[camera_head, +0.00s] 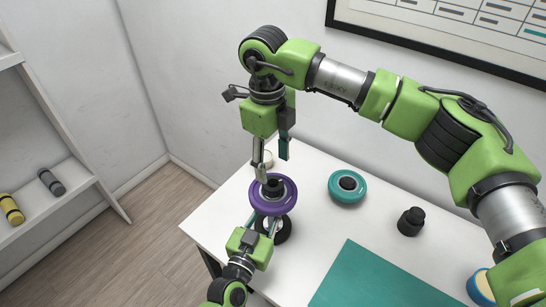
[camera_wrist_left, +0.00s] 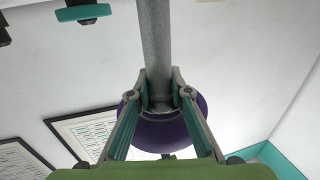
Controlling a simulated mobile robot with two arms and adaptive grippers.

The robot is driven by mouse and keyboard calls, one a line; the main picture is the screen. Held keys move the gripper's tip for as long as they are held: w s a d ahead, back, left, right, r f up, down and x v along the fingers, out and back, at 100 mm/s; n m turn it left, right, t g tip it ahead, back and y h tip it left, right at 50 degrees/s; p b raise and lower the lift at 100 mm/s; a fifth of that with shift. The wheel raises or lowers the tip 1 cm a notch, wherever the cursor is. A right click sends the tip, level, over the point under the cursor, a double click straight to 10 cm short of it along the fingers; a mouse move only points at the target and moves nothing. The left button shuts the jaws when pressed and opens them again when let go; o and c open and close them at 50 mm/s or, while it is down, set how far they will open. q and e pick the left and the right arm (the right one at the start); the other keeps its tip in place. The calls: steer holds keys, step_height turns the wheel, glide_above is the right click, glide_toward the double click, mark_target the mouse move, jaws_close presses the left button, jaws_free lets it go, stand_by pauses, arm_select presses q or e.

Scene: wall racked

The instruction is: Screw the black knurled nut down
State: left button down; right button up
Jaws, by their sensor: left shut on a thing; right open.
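A dark nut-like piece (camera_head: 273,185) sits at the centre of the purple disc (camera_head: 260,205), on its upper side; its knurling is too small to make out. The purple disc is on an upright grey bar (camera_wrist_left: 155,35), and a black ring (camera_head: 284,232) shows lower down. My left gripper (camera_wrist_left: 161,92) is shut on the bar, beside the purple disc (camera_wrist_left: 195,115). My right gripper (camera_head: 261,172) points down just above the dark piece, open; whether its fingertips touch it cannot be told.
On the white table (camera_head: 310,250) are a teal disc (camera_head: 346,198) with a dark centre, a stepped black piece (camera_head: 410,221), a teal mat (camera_head: 365,280) and a blue-and-yellow round thing (camera_head: 479,287). Shelves (camera_head: 60,190) stand at the left. My right arm spans above the table.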

mark_target(273, 183)
steer(key=n, duration=0.4)
steer(key=shift+r, duration=0.15)
steer(key=n, duration=0.4)
steer(key=shift+s+r+n, duration=0.1)
steer(key=shift+n, duration=0.2)
steer(key=n, duration=0.4)
steer(key=shift+r, duration=0.1)
steer(key=n, duration=0.5)
steer(key=shift+s+r+n+y, duration=0.1)
steer(key=shift+r+n+y, duration=0.05)
steer(key=shift+n+y, duration=0.15)
steer(key=shift+f, duration=4)
